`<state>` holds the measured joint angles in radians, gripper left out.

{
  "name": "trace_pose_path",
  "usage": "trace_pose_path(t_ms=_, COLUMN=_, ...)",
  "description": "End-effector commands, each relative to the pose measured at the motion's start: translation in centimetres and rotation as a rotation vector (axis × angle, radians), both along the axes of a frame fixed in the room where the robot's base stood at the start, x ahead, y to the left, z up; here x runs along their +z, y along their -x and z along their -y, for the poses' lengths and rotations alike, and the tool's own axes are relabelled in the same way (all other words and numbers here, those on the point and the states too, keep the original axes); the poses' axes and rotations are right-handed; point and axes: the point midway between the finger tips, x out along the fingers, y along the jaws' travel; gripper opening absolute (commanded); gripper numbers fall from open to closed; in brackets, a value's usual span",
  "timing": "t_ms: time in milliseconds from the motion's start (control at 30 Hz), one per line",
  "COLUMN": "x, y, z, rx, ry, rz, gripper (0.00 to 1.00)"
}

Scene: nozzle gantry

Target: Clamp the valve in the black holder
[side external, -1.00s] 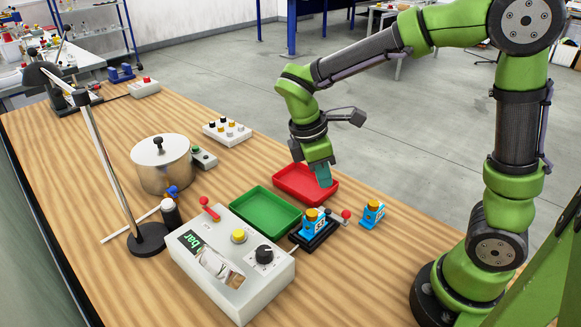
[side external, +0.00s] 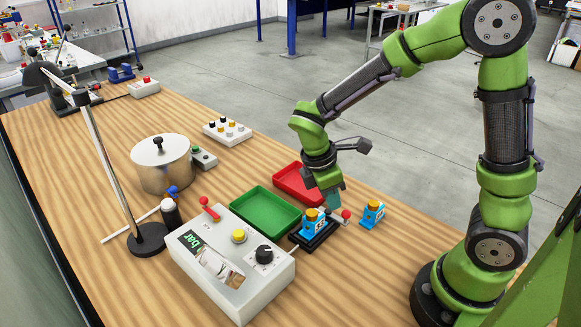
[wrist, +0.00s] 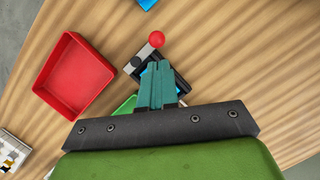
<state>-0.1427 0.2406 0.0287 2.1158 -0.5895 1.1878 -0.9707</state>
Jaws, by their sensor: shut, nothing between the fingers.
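The black holder (side external: 300,243) lies on the table, with a blue valve (side external: 313,229) with an orange-yellow top upright in it. The holder's lever ends in a red ball (side external: 346,214), also seen in the wrist view (wrist: 157,39). My gripper (side external: 335,207) is shut and empty, just above and beside the valve, close to the lever. In the wrist view the teal fingers (wrist: 158,66) hide most of the valve; part of the holder (wrist: 182,84) shows beside them. A second blue valve (side external: 372,214) stands on the table right of the holder.
A red tray (side external: 284,178) is behind the holder and an empty green tray (side external: 245,208) is to its left. A white control box (side external: 215,285) with a red-knobbed lever stands at the front. The table beyond the second valve is clear.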

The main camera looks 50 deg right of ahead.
Motion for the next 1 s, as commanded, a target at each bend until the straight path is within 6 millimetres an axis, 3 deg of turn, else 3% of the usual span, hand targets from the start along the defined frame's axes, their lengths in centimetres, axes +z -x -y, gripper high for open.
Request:
trace_pose_path(t_ms=100, x=-1.6, y=0.3, z=0.4, rx=-0.001, ry=0.0, rz=-0.003, gripper=0.0)
trace_pose_path(t_ms=300, x=-2.7, y=0.5, z=0.7, rx=-0.001, ry=0.0, rz=-0.001, gripper=0.0)
trace_pose_path(t_ms=1000, x=-2.7, y=0.6, z=0.9, rx=0.058, ry=0.0, rz=0.0, gripper=0.0)
